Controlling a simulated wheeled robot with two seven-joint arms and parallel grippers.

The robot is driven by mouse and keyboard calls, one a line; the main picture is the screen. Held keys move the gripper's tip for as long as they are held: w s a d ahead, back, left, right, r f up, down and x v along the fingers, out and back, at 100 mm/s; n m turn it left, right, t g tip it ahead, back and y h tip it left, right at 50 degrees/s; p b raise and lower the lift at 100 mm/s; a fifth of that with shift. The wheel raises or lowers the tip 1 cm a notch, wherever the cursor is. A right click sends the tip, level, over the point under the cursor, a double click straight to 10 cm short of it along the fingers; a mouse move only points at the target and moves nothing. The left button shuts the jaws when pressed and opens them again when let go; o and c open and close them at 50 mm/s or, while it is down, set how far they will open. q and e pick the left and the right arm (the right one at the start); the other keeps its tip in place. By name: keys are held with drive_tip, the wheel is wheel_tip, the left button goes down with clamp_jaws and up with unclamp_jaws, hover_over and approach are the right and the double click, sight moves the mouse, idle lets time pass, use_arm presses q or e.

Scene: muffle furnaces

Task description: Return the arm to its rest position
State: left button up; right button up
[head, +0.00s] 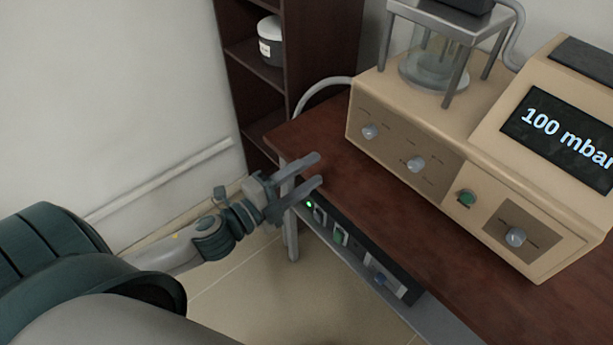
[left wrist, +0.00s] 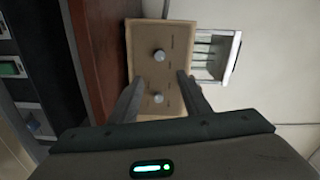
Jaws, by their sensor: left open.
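My left arm comes in from the left in the head view. My left gripper (head: 320,170) is open and empty, with its two fingers apart at the left front edge of the brown table (head: 330,157). The left wrist view shows the same open fingers (left wrist: 158,92) pointing toward the beige device's knob panel, with nothing between them. The fingers are apart from the beige device (head: 430,110) in the head view. My right gripper is in neither view.
The beige device has several knobs, a green button (head: 466,197) and a screen (head: 565,135) reading "100 mbar". A control panel (head: 345,240) with a green light sits under the table edge. A dark shelf (head: 236,70) holds a jar (head: 271,40). The floor at lower left is clear.

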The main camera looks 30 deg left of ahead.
use_arm(q)
drive_tip(key=shift+s, duration=0.25)
idle(0.4)
drive_tip(key=a+f+n+g+y, duration=0.2)
drive_tip(key=a+f+n, duration=0.15)
drive_tip(key=f, duration=0.85)
drive_tip(key=a+f+n+g+y, duration=0.25)
drive_tip(key=a+f, duration=0.25)
drive_tip(key=f, duration=0.8)
drive_tip(key=s+a+f+n+g+y, duration=0.15)
drive_tip(key=s+f, duration=0.25)
drive_tip(key=f, duration=0.5)
drive_tip(key=s+a+f+n+g, duration=0.1)
drive_tip(key=s+f+n, duration=0.25)
drive_tip(key=f, duration=0.65)
drive_tip(key=s+d+f+n+g, duration=0.2)
drive_tip(key=s+f, duration=0.5)
drive_tip(key=s, duration=0.4)
drive_tip(key=s+d+f+n+g, duration=0.2)
drive_tip(key=s+d+f+g, duration=0.2)
drive_tip(key=s+f, duration=0.4)
drive_tip(key=s+d+f+n+g, duration=0.2)
drive_tip(key=s+f, duration=0.5)
drive_tip(key=s, duration=0.9)
drive_tip(key=shift+d+f+n+g, duration=0.3)
drive_tip(key=shift+d+g, duration=0.2)
drive_tip(key=shift+d, duration=0.55)
drive_tip(key=shift+w, duration=0.1)
